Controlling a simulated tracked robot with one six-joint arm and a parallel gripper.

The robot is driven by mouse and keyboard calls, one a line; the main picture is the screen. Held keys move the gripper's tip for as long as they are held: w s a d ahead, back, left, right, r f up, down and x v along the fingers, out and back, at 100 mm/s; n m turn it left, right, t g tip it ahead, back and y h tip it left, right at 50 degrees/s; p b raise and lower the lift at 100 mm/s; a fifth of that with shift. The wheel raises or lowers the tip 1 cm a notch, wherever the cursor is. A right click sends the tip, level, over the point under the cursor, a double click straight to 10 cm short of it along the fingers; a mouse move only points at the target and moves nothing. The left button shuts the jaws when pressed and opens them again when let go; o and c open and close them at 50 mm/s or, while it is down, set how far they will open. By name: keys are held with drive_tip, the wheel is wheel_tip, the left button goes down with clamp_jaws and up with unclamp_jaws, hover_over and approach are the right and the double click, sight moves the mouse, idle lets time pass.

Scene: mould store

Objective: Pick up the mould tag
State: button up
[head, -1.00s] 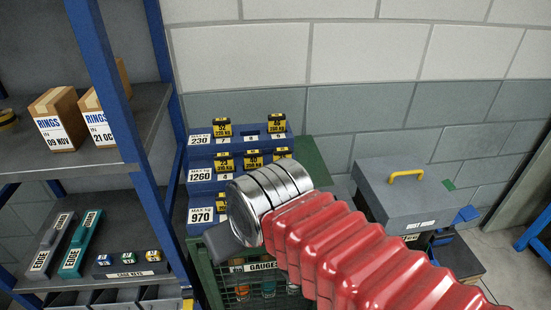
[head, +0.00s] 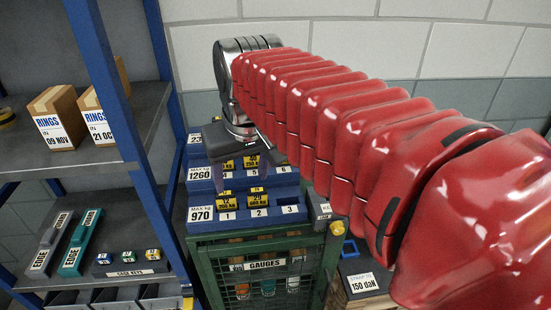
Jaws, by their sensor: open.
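Several black-and-yellow mould tags stand in a stepped blue rack (head: 290,215) on top of a green mesh cabinet. In the row marked 970, one tag (head: 227,202) stands above number 1 and another (head: 257,200) above number 2; no tag shows above number 3. In the row marked 1260, a tag (head: 251,162) and a partly covered one beside it show. My gripper (head: 235,172) is over the left part of the rack, pointing down, open and with no tag seen in it. Its fingers are hard to make out, so I cannot tell whether they touch a tag. My arm hides most of the back row.
Blue shelving (head: 120,90) with ring boxes (head: 55,117) and edge tools (head: 80,243) stands close on the left. The green cabinet (head: 205,260) holds gauges. A box labelled 150 daN (head: 362,284) is low at the right, partly behind my arm.

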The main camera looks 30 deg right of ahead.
drive_tip(key=w+d+r+m+g, duration=0.1)
drive_tip(key=w+d+r+g, duration=0.1)
drive_tip(key=w+d, duration=0.4)
drive_tip(key=w+d+r+m+g, duration=0.1)
drive_tip(key=w+d, duration=0.5)
drive_tip(key=d, duration=0.6)
wheel_tip(320, 180, up, 2)
drive_tip(key=shift+w+d+r+m+g+y, duration=0.1)
drive_tip(key=shift+w+d+m+g+y, duration=0.2)
drive_tip(key=shift+m, duration=0.4)
drive_tip(key=shift+s+a, duration=0.1)
drive_tip(key=shift+s, duration=0.05)
drive_tip(key=shift+f, duration=4.35)
drive_tip(key=shift+f, duration=2.6)
